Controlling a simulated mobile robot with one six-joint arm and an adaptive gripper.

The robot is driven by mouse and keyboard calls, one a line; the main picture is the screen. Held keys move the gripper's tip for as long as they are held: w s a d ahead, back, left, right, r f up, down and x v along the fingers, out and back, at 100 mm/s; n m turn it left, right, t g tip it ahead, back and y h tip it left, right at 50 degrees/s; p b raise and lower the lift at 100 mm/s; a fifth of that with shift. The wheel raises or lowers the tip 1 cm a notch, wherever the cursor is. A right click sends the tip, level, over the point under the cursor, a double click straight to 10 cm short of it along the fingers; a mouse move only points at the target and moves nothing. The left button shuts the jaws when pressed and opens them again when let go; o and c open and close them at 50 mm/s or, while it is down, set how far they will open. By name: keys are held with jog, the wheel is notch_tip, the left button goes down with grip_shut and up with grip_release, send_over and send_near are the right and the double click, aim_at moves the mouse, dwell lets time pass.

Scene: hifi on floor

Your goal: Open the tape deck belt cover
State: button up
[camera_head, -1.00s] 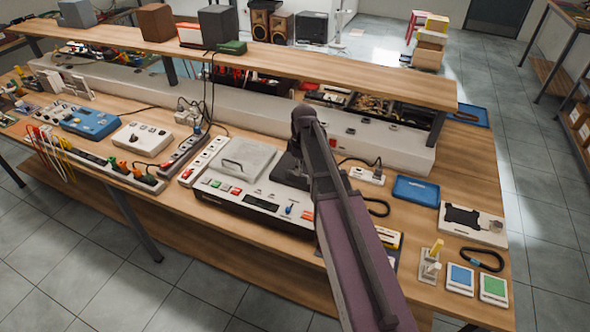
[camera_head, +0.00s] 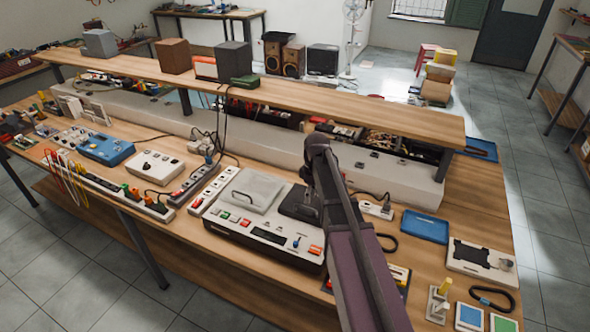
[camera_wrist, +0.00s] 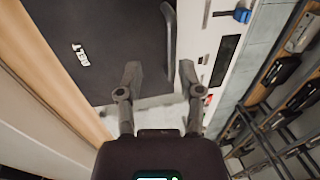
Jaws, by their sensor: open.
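The tape deck (camera_head: 262,229) is a white unit with a black front, on the bench. Its belt cover (camera_head: 291,204) is a dark panel at the deck's right part, lying flat and looking shut. In the wrist view the belt cover (camera_wrist: 95,45) fills the upper left, with a white label reading "BELT" and a dark bar handle (camera_wrist: 170,40) along its right edge. My arm partly hides the gripper and cover in the head view.
A grey lid (camera_head: 252,189) with a handle is on the deck's left part. A power strip (camera_head: 213,190) stands left of the deck. A blue tray (camera_head: 425,226) lies to the right. A raised wooden shelf (camera_head: 300,93) runs behind the deck.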

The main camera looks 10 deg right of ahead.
jog(key=shift+s, duration=0.15)
jog(key=s+a+m, duration=0.1)
jog(key=s+m, duration=0.2)
jog(key=s, duration=0.2)
jog(key=s+m+t, duration=0.1)
jog(key=s+m, duration=0.2)
jog(key=s, duration=0.2)
jog(key=s+a+m+h, duration=0.1)
jog(key=s+m, duration=0.2)
jog(key=s, duration=0.3)
jog(key=shift+s+a+f+m+t, duration=0.1)
jog(key=shift+a+f+m+t, duration=0.05)
jog(key=shift+a+m+t, duration=0.2)
jog(key=shift+s+m, duration=0.55)
